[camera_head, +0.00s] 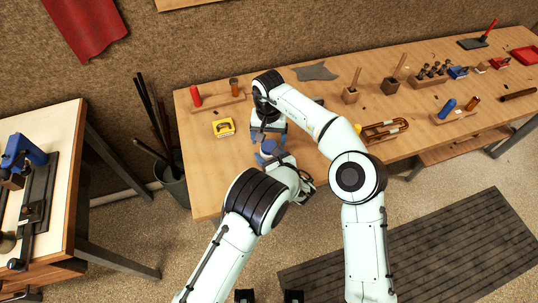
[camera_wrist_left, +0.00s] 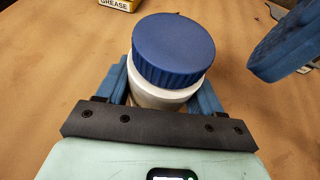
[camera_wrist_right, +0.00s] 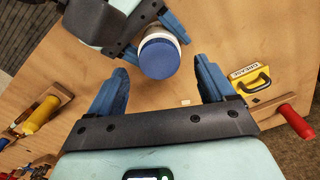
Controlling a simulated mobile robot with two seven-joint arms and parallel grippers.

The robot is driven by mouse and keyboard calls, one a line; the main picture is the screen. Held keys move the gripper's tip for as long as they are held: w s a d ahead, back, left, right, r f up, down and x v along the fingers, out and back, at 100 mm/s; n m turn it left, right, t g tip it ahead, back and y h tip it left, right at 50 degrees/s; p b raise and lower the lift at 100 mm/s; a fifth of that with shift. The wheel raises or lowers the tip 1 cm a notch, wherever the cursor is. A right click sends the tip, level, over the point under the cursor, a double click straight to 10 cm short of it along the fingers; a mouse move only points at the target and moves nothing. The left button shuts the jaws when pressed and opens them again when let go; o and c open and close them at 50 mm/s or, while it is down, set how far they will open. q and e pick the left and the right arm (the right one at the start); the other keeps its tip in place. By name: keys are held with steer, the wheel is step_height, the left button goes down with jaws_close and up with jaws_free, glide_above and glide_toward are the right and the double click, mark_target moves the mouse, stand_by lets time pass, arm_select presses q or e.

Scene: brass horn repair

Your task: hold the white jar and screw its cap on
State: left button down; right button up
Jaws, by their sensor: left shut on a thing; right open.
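The white jar (camera_wrist_left: 165,96) stands between the fingers of my left gripper (camera_wrist_left: 160,92), which is shut on its sides. The ribbed blue cap (camera_wrist_left: 173,48) sits on top of the jar; I cannot tell whether it is tight. In the right wrist view the cap (camera_wrist_right: 160,58) lies between the fingertips of my right gripper (camera_wrist_right: 161,66), which is open, with gaps on both sides. One right finger also shows at the upper right of the left wrist view. In the head view my right gripper (camera_head: 269,131) is just beyond the left one, and the arms mostly hide the jar.
A yellow grease tin (camera_head: 223,128) lies on the workbench (camera_head: 215,180) left of the grippers. A wooden rack with a red cylinder (camera_head: 195,96) is behind it. The bench's front left is clear.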

mark_target(268, 145)
steer(key=shift+f, duration=1.5)
steer(key=c, duration=1.1)
steer(key=m, duration=0.3)
steer(key=shift+c, duration=0.2)
steer(key=m, duration=0.9)
steer(key=shift+m, duration=0.4)
